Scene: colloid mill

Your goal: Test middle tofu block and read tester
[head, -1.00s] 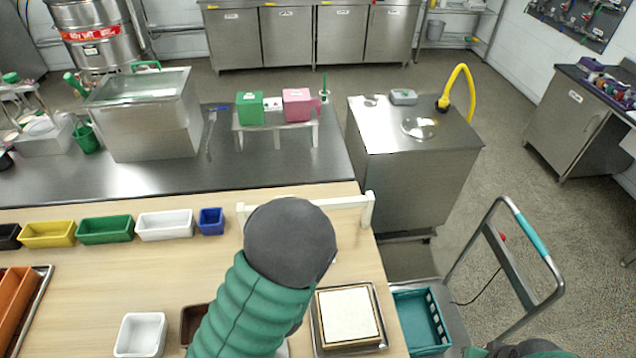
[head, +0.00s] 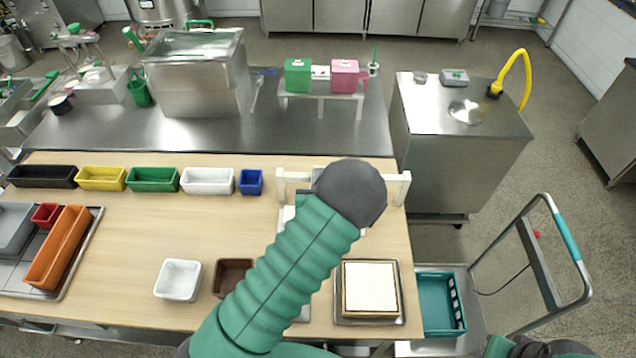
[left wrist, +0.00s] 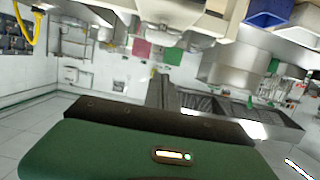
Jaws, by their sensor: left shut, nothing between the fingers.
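A white square block (head: 371,287), possibly tofu, lies in a brown frame on a metal tray (head: 397,318) at the table's right edge. I cannot tell a middle tofu block apart. My left arm reaches up over the table, its dark rounded wrist end (head: 350,193) in front of a white rack (head: 404,189). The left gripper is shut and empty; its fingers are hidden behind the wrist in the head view. In the left wrist view, my own green housing with a lit strip fills the bottom. I cannot make out a tester. My right gripper is not in view.
Small bins, including a yellow one (head: 101,178) and a blue one (head: 251,182), line the table's back. A white bin (head: 178,280) and a brown bin (head: 233,277) stand left of my arm. A teal crate (head: 440,303) on a trolley is to the right.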

